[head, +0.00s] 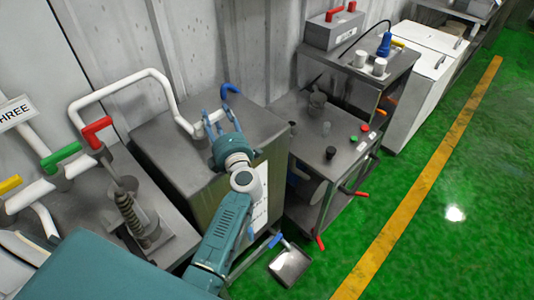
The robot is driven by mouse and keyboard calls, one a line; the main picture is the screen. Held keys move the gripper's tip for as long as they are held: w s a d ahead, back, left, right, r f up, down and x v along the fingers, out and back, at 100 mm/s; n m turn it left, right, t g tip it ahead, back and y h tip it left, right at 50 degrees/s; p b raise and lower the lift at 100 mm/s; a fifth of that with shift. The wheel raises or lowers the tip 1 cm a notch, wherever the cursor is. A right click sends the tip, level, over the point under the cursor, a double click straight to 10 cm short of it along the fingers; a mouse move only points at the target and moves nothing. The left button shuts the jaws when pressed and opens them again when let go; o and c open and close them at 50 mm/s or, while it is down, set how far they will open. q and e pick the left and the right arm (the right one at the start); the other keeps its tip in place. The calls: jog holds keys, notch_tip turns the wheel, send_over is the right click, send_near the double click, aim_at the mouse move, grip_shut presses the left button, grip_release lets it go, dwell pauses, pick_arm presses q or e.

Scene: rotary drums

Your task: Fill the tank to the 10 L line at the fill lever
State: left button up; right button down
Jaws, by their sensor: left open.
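The tank (180,150) is a grey metal box against the wall, with a white scale panel (260,196) on its front side. Its markings are too small to read, so I cannot tell the water level. A white pipe (166,85) bends down to the tank top. Beside the pipe's end is a blue lever (230,89), apparently the fill lever. My left gripper (221,121) is open over the tank top, its blue fingers pointing up towards the lever. I cannot tell whether they touch it. My teal arm hides part of the tank. My right gripper is out of view.
Red (97,130), green (61,156) and yellow (10,184) valve handles stand on pipes at left. A metal cart (345,135) with knobs stands right of the tank. A blue handle (275,240) and a grey tray (289,266) are low in front. Green floor is clear at right.

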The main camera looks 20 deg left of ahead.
pick_arm(q)
jog(key=shift+s+d+m+t+h, duration=0.15)
jog(key=shift+s+m+t+h, duration=0.2)
jog(key=shift+m+t+h, duration=0.45)
jog(key=shift+s+d+m+t+h, duration=0.25)
jog(key=shift+m+t+h, duration=0.2)
jog(key=shift+h, duration=0.35)
jog(key=shift+s+d+f+m+t+h, duration=0.15)
jog(key=shift+s+m+t+h, duration=0.15)
jog(key=shift+m+h, duration=0.4)
jog(key=shift+s+d+m+t+h+b, duration=0.2)
jog(key=shift+m+t+h+b, duration=0.15)
jog(key=shift+h, duration=0.65)
jog(key=b+v, duration=0.2)
jog(key=v, duration=0.9)
jog(key=shift+s+d+f, duration=0.15)
jog(key=shift+d, duration=0.05)
jog(key=s+d+r+m+h, duration=0.1)
jog(key=d+m+h, duration=0.6)
jog(key=d, duration=0.4)
jog(key=s+d+r+m+h, duration=0.1)
jog(key=d+r+m+h, duration=0.1)
jog(key=d+m+h, duration=0.5)
jog(key=shift+s+d+m, duration=0.25)
jog(key=shift+d+m, duration=1.55)
jog(key=shift+d, duration=0.45)
